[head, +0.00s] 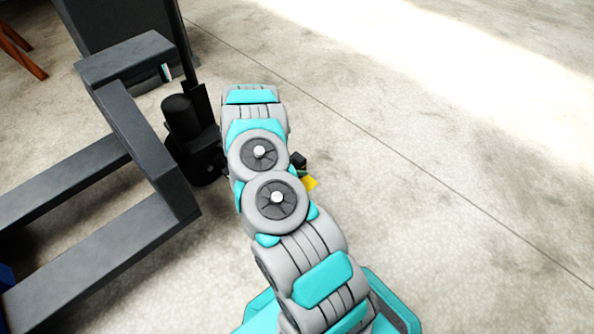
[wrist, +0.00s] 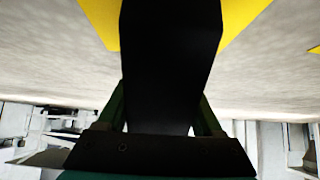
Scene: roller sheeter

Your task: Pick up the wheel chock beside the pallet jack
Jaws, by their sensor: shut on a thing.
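The wheel chock shows as a small yellow patch (head: 311,183) in the head view, low near the floor just right of my arm; the arm hides most of it. In the wrist view the yellow chock (wrist: 97,22) shows at the top, on both sides of my dark gripper (wrist: 170,45), which covers its middle. My gripper is shut on the chock. Whether the chock touches the floor cannot be told. The dark grey pallet jack (head: 140,110) stands left of my arm, with its forks toward the lower left.
A black upright unit (head: 182,117) of the jack stands close to the left of my arm. A dark cabinet-like body (head: 120,22) is behind it. Brown wooden legs (head: 20,45) show at the top left. The concrete floor (head: 450,150) to the right is clear, crossed by a thin seam.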

